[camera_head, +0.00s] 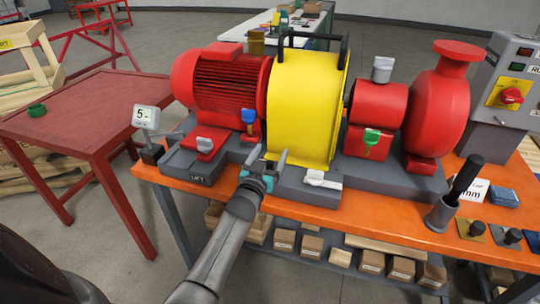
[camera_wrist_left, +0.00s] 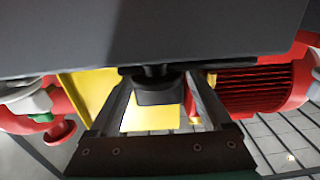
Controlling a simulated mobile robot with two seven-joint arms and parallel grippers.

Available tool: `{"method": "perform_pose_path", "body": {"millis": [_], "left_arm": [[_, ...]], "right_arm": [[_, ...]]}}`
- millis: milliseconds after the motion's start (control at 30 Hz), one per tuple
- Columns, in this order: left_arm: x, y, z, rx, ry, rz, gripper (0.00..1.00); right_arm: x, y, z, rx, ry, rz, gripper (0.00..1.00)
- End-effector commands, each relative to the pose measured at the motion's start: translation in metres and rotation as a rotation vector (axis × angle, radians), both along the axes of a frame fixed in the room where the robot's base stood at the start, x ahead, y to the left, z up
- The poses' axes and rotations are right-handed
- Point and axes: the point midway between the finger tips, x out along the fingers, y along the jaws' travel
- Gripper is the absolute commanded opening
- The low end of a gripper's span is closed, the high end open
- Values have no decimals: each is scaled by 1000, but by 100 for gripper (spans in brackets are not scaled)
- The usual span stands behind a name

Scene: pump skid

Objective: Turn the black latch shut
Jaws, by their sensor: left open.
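My left gripper (camera_head: 268,156) is at the front edge of the pump skid, just before the foot of the yellow guard (camera_head: 305,105). Its two fingers are open. In the left wrist view, a dark block (camera_wrist_left: 158,90), which looks like the black latch, shows between the fingers, under a broad grey surface. I cannot tell whether either finger touches it. In the head view I cannot make out the latch near the gripper. The guard also shows behind the fingers in the left wrist view (camera_wrist_left: 85,95). My right gripper is not in view.
A red motor (camera_head: 228,82) and a red pump (camera_head: 438,105) flank the guard. White levers (camera_head: 322,179) sit along the skid front, with a blue-handled valve (camera_head: 249,120) and a green-handled one (camera_head: 371,138). A black-handled tool (camera_head: 466,178) stands on the orange bench (camera_head: 385,213).

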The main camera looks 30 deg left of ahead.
Motion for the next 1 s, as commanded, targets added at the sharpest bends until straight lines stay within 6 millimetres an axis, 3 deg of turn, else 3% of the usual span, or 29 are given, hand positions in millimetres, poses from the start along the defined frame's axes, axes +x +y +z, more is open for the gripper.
{"method": "perform_pose_path", "body": {"millis": [267, 1000], "left_arm": [[1, 0, 0, 0, 1, 0, 80], [0, 0, 0, 0, 0, 0, 0]], "right_arm": [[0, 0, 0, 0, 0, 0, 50], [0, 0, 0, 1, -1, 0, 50]]}}
